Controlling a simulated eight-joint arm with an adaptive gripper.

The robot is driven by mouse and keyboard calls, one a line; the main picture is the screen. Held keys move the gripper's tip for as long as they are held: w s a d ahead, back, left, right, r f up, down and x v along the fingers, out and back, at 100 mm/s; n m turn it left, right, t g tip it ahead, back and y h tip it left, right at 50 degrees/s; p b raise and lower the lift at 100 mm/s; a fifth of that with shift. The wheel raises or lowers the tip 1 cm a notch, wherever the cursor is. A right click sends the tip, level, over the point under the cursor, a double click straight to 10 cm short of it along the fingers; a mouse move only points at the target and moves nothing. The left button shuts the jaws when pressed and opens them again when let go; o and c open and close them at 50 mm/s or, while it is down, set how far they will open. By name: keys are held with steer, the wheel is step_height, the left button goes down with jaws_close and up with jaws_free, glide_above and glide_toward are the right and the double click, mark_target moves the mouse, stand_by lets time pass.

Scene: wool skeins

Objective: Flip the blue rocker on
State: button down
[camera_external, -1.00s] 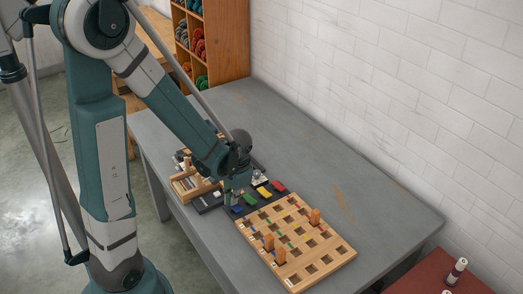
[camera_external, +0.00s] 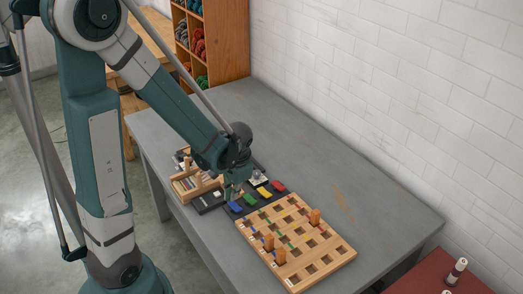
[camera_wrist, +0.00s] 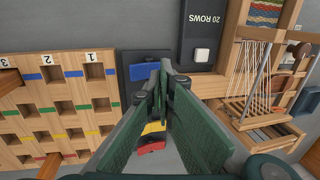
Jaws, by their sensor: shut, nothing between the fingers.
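The blue rocker (camera_external: 236,207) sits on a dark switch panel at the near end of a row of coloured rockers. In the wrist view the blue rocker (camera_wrist: 140,70) lies just left of my fingertips. My gripper (camera_external: 230,194) is shut and empty, pointing down over the panel beside the blue rocker. In the wrist view my gripper (camera_wrist: 163,76) covers part of the panel and hides the green rocker. I cannot tell whether the fingertips touch the panel, or which way the blue rocker is tilted.
Green (camera_external: 250,199), yellow (camera_external: 264,192) and red (camera_external: 278,187) rockers continue the row. A wooden pegboard (camera_external: 322,262) with upright orange pegs stands close by. A "20 ROWS" box (camera_wrist: 209,28) with a white button and a small wooden loom (camera_wrist: 262,112) flank the panel.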

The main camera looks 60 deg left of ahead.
mark_target(234, 206)
step_height(234, 206, up, 12)
steer(key=p, duration=0.2)
steer(key=shift+f+p, duration=0.25)
steer(key=shift+p, duration=0.15)
steer(key=shift+d, duration=0.1)
stand_by(0.6)
steer(key=s+d+r+t+h, duration=0.1)
steer(key=s+d+r+t, duration=0.1)
steer(key=d+r, duration=0.5)
steer(key=s+d+r+t+h, duration=0.1)
steer(key=d+r+t, duration=0.4)
steer(key=d, duration=0.8)
steer(key=shift+w+v, duration=0.25)
steer(key=shift+v, duration=1.65)
steer(key=shift+d+r, duration=0.15)
